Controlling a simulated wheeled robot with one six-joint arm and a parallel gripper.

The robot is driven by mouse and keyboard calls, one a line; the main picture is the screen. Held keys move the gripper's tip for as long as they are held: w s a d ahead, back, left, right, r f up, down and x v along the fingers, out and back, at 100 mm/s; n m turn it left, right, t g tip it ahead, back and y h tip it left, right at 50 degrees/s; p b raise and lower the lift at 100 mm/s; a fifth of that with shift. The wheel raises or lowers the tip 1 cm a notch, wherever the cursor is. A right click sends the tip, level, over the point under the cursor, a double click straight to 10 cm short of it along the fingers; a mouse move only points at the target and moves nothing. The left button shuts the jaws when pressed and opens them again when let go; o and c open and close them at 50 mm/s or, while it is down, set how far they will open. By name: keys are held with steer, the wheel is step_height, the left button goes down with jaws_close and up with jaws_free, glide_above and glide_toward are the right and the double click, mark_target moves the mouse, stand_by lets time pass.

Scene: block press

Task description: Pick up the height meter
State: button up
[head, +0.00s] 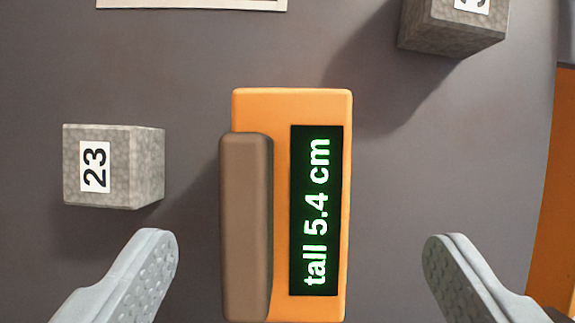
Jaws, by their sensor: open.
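The height meter (281,112) is an orange block in the middle of the head view. Its dark display reads "tall 5.4 cm" in green, with the text turned sideways. A brown bar (246,225), like a handle, runs along its left side. My gripper (300,250) is open, with one grey finger to the left of the meter and one to the right. Both fingers appear apart from the meter, and nothing is held between them.
A grey stone-like block labelled 23 (115,167) sits left of the meter. Another similar block (450,35) is at the top right, its label partly cut off. A pale sheet edge (190,4) shows at the top. An orange surface (558,200) lies at the right edge.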

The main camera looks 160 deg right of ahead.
mark_target(290, 194)
steer(key=shift+s+x, duration=0.2)
steer(key=shift+x, duration=2.8)
steer(key=c, duration=1.4)
